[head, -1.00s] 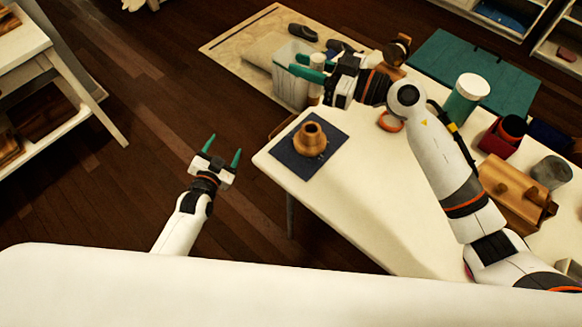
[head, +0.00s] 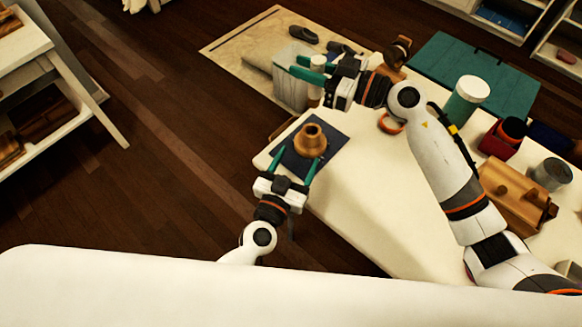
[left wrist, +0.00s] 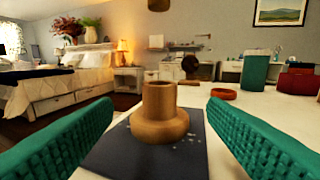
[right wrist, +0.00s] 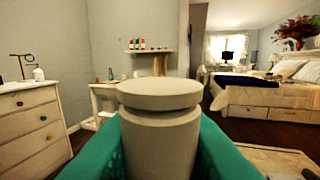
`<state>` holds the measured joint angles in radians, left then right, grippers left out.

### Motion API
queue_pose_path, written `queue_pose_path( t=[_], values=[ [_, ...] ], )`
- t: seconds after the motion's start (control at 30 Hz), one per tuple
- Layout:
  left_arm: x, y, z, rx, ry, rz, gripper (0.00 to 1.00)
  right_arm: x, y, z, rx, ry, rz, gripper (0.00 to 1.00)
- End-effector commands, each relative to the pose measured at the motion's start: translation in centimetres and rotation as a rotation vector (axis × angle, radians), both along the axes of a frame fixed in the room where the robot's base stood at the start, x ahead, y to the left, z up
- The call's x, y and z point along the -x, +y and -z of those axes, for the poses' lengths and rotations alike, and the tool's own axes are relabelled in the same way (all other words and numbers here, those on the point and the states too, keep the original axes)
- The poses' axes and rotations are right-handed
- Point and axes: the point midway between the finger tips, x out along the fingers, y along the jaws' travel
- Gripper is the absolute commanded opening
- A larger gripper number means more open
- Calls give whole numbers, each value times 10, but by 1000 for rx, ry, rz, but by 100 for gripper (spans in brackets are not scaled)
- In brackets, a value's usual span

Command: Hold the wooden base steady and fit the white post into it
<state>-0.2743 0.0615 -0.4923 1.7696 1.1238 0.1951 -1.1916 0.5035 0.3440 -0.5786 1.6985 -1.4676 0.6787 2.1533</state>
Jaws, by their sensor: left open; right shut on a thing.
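The wooden base (head: 311,140) is a round, flared piece with an open socket, upright on a dark mat (head: 330,137) at the table's left corner. It fills the middle of the left wrist view (left wrist: 160,115). My left gripper (head: 299,155) is open, with its green fingers on either side of the base and gaps between. My right gripper (head: 308,68) is shut on the white post (right wrist: 160,130), which stands upright between its fingers. In the head view the post (head: 315,92) is beyond the base and apart from it.
On the white table (head: 350,215) are an orange ring (head: 390,123), a white-lidded green jar (head: 466,98), a red box (head: 500,138), a wooden rack (head: 512,190) and a grey cup (head: 551,172). A pale bin (head: 290,80) stands beyond the table. The table's front middle is clear.

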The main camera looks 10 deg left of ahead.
Motion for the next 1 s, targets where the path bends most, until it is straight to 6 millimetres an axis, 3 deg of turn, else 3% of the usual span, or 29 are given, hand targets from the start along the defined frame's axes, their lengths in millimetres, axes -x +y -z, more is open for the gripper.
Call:
queue_pose_path(
  t=[0.2, 0.43, 0.6, 0.93, 1.0],
  values=[
    [-43, -13, -1, 0, -3, -1, 67, 0, 0, 0, 0, 0, 0, 1],
    [-77, -24, -1, -1, -3, 0, 67, 0, 0, 0, 0, 0, 0, 1],
    [-89, -28, 0, -3, -2, 1, 67, 0, 0, 0, 0, 0, 0, 1],
    [-91, -29, 0, -2, -1, 0, 67, 0, 0, 0, 0, 0, 0, 1],
    [-91, -29, 0, -2, -1, 0, 55, 0, 0, 0, 0, 0, 0, 1]
  ],
)
